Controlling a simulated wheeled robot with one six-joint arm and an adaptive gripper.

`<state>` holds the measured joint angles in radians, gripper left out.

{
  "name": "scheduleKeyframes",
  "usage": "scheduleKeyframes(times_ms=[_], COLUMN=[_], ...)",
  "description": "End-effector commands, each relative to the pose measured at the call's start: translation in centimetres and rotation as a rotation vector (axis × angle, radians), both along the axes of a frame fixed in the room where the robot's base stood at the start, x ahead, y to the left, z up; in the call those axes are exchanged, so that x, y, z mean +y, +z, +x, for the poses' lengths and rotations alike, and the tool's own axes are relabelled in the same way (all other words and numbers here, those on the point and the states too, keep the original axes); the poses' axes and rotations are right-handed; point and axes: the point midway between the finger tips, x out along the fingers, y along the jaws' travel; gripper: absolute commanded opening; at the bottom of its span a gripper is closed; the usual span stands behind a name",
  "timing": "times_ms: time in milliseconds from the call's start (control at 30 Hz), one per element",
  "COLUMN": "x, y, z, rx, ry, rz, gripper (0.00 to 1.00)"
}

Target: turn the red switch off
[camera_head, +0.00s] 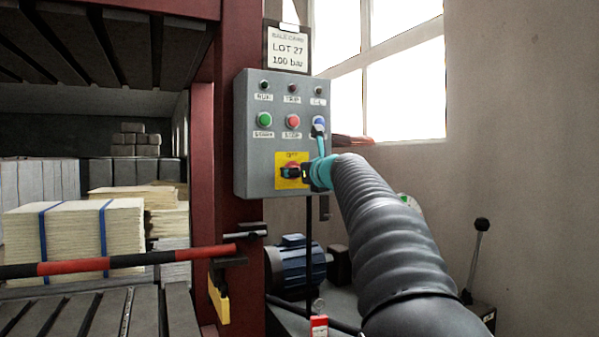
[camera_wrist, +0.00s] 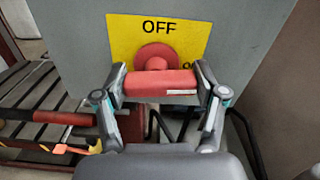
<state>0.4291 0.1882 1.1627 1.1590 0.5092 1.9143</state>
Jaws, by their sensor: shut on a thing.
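The red switch (camera_head: 291,166) sits on a yellow plate low on the grey control box. In the wrist view its red handle (camera_wrist: 158,84) lies level, with a round red hub behind it and a white mark near its right end. The word OFF stands above the hub. A second label to the right is partly hidden by the handle and finger. My gripper (camera_wrist: 161,78) is shut on the handle, one finger at each end. In the head view my gripper (camera_head: 290,173) and arm come from the lower right and cover part of the switch.
The grey control box (camera_head: 246,150) carries several buttons and lamps above the switch. A red and black bar (camera_head: 120,262) crosses at left. A blue motor (camera_head: 290,262) is below the box, and a black-knobbed lever (camera_head: 480,240) stands at right.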

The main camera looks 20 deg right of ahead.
Motion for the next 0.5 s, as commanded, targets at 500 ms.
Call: scheduleKeyframes(times_ms=[500], x=[0.15], y=[-0.02], z=[0.01], rx=[-0.016], ry=[0.000], rz=[-0.464], gripper=[0.35])
